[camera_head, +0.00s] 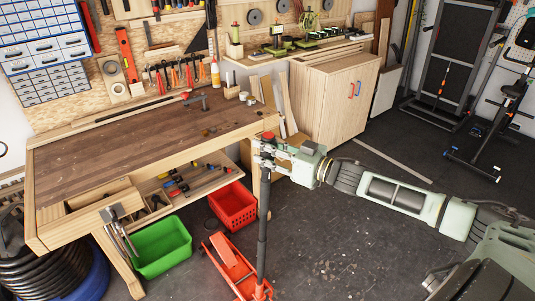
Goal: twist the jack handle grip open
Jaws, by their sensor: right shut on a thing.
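The orange-red floor jack (232,262) stands on the dark floor at the bottom centre, partly cut off by the lower edge. Its long dark handle (263,225) rises nearly upright from the jack. My right gripper (267,152), on the arm coming in from the right, is shut around the top of the handle, at the jack handle grip (267,136). The fingers cover much of the grip, and a small reddish tip shows above them. How far the grip is turned cannot be told. My left gripper is not in view.
The wooden workbench (130,150) stands left of the handle, its corner close to my right gripper. A red crate (233,206) and a green bin (161,247) sit on the floor beneath. A wooden cabinet (335,100) stands behind. The floor right of the jack is open.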

